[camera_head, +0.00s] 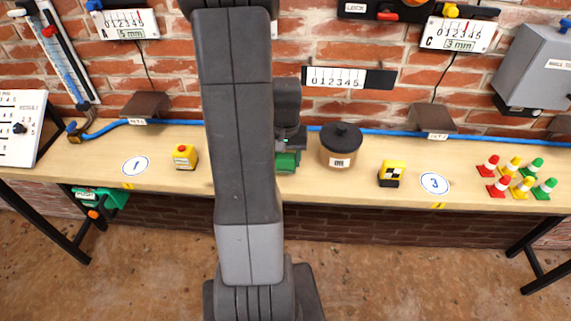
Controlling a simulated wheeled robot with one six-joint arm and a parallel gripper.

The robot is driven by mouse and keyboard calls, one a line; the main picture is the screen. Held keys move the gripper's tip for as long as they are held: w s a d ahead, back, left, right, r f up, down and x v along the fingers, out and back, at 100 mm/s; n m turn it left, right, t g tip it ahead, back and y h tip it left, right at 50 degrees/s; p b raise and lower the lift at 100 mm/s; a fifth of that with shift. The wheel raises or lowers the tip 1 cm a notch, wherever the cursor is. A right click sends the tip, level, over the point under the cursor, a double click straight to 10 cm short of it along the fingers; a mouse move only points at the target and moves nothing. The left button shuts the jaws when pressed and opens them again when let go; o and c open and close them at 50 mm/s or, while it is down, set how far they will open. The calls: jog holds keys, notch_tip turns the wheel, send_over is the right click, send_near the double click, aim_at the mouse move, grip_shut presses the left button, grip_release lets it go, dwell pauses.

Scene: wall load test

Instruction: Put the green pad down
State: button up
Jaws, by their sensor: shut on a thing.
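My arm hides the left part of the gripper and pad. I cannot tell whether the pad touches the bench top.
The bench (320,192) holds a brown pot (341,148) close right of the gripper, a yellow-black block (392,174), several cones (520,178) and a yellow box (185,157) at left. A blue hose (385,133) runs along the back.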

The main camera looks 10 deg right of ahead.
aim_at(286, 166)
jog(key=shift+f, duration=1.45)
jog(key=shift+f, duration=0.15)
jog(key=o, duration=0.9)
notch_tip(286, 166, up, 12)
jog(key=shift+r, duration=0.2)
jog(key=shift+f, duration=0.1)
